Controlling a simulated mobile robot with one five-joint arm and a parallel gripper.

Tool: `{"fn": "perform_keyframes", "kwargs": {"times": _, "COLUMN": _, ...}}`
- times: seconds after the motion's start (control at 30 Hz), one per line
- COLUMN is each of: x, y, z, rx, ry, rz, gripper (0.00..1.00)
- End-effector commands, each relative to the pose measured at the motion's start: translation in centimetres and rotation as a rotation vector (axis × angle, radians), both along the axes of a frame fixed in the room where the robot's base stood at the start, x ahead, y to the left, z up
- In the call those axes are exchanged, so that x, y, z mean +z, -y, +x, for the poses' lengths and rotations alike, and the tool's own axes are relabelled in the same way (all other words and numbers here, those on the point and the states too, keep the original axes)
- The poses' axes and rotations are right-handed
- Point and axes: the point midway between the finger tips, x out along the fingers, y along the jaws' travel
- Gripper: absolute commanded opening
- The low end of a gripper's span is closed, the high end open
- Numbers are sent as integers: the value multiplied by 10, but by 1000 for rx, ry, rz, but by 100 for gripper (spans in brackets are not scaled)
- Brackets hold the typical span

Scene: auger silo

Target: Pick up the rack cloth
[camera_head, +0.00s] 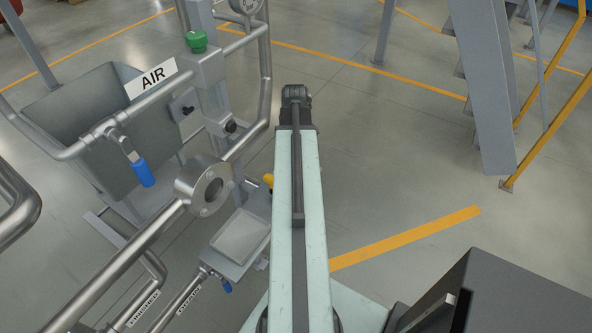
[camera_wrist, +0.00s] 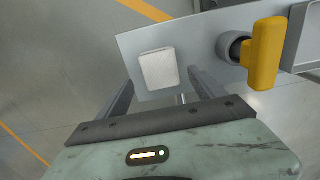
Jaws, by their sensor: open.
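The rack cloth, which I take to be the small white, folded-looking square (camera_wrist: 158,69), lies on a grey metal plate (camera_wrist: 195,32) in the wrist view. My gripper (camera_wrist: 161,80) is open, with its two dark fingers on the left and right of the cloth in the picture. I cannot tell how far the fingertips are above the plate, and no contact shows. In the head view I cannot make out the cloth or my fingers; my pale arm covers that area.
A yellow handle (camera_wrist: 265,53) on a round fitting stands right of the cloth; it also shows in the head view (camera_head: 268,180). Pipes (camera_head: 128,240), a grey hopper (camera_head: 85,125) and a pale tray (camera_head: 241,237) stand left of my arm.

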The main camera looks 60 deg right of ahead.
Motion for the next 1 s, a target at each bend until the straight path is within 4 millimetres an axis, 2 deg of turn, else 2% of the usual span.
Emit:
{"fn": "perform_keyframes", "kwargs": {"times": 0.3, "x": -50, "y": 2, "z": -1, "rx": 0, "ry": 0, "rz": 0, "gripper": 78}}
{"fn": "perform_keyframes", "kwargs": {"times": 0.57, "x": -49, "y": 2, "z": -1, "rx": -1, "ry": 0, "rz": 0, "gripper": 78}}
{"fn": "perform_keyframes", "kwargs": {"times": 0.67, "x": -49, "y": 2, "z": -1, "rx": -1, "ry": 0, "rz": 0, "gripper": 56}}
{"fn": "perform_keyframes", "kwargs": {"times": 0.8, "x": -49, "y": 2, "z": -1, "rx": -1, "ry": 0, "rz": 0, "gripper": 17}}
{"fn": "perform_keyframes", "kwargs": {"times": 0.83, "x": -49, "y": 2, "z": -1, "rx": -1, "ry": 0, "rz": 0, "gripper": 12}}
{"fn": "perform_keyframes", "kwargs": {"times": 1.0, "x": -49, "y": 2, "z": -1, "rx": -2, "ry": 0, "rz": 0, "gripper": 12}}
